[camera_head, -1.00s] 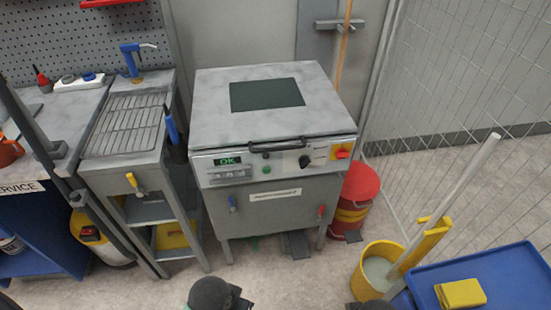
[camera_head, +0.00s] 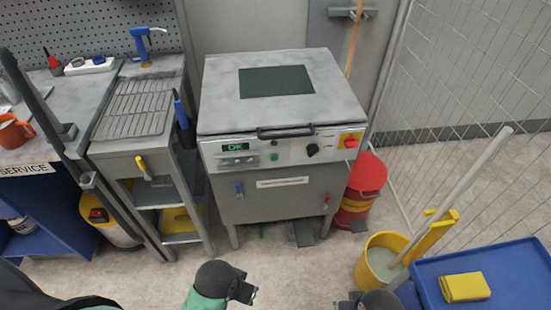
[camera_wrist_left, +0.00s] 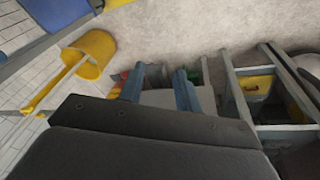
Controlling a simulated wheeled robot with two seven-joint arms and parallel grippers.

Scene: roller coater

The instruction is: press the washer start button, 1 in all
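The washer is a grey metal machine (camera_head: 218,112) with a dark panel on its lid, in the middle of the head view. Its front panel has a display with green "OK" (camera_head: 235,147), a small green button (camera_head: 274,157), a black knob (camera_head: 312,150) and a red switch on yellow (camera_head: 350,142). My left gripper (camera_head: 244,291) is low in front of the washer, apart from it. In the left wrist view its two fingers (camera_wrist_left: 160,86) are spread with nothing held between them. My right gripper (camera_head: 347,302) is partly cut off at the bottom edge; its fingers are unclear.
A side table with a wire rack (camera_head: 135,108) stands left of the washer. A red bin (camera_head: 368,174) stands at its right, with a yellow mop bucket (camera_head: 383,277) and blue cart (camera_head: 515,262) nearer. Wire fencing (camera_head: 455,70) closes the right.

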